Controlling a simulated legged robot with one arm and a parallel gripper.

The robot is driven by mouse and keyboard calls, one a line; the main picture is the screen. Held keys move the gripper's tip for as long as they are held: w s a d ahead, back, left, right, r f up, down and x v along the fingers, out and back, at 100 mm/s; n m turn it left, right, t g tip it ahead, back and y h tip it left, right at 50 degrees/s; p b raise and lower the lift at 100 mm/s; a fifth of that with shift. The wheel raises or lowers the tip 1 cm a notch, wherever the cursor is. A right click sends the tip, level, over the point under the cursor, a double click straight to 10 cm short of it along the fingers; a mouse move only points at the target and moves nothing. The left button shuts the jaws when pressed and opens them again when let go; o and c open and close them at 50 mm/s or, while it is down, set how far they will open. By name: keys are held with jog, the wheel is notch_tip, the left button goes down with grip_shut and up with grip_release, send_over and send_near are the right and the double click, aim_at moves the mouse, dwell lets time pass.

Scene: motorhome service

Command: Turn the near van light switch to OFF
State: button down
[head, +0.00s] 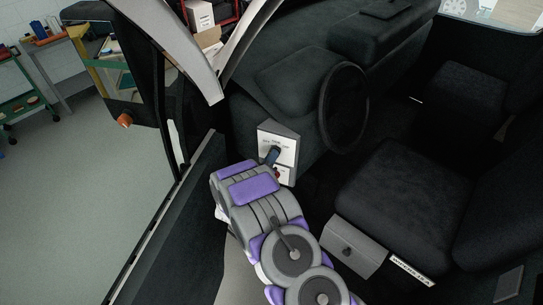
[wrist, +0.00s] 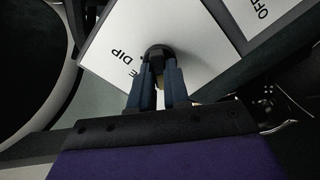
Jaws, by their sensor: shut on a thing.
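The light switch panel (head: 284,142) is a white plate on a grey box beside the dashboard, left of the steering wheel. In the wrist view the panel (wrist: 205,45) fills the upper middle, with the lettering "DIP" upside down. A dark round switch knob (wrist: 158,53) sits on this plate. My gripper (wrist: 158,72) has its two blue fingers closed around the knob. In the head view my gripper (head: 271,156) reaches the panel from below. The fingers hide part of the knob and any pointer mark on it, so its setting cannot be told.
A second white plate (wrist: 258,14) reading "OFF" lies beside the first. The steering wheel (head: 343,107) stands close right of the panel. The driver's seat (head: 395,190) and a grey box (head: 346,245) are to the right. The door frame (head: 165,220) is left, with open floor (head: 75,200) beyond.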

jog(key=shift+a+r, duration=0.15)
jog(key=shift+a, duration=0.05)
dwell(0.4)
jog(key=c, duration=1.5)
grip_release()
jog(key=shift+w, duration=0.1)
jog(key=o, duration=0.4)
jog(key=shift+a, duration=0.25)
jog(key=shift+d, duration=0.15)
jog(key=b+v, duration=0.2)
jog(key=v, duration=1.5)
jog(key=shift+s+a+f+b, duration=0.2)
jog(key=shift+f+b, duration=0.1)
jog(key=shift+b, duration=0.05)
jog(key=shift+w, duration=0.1)
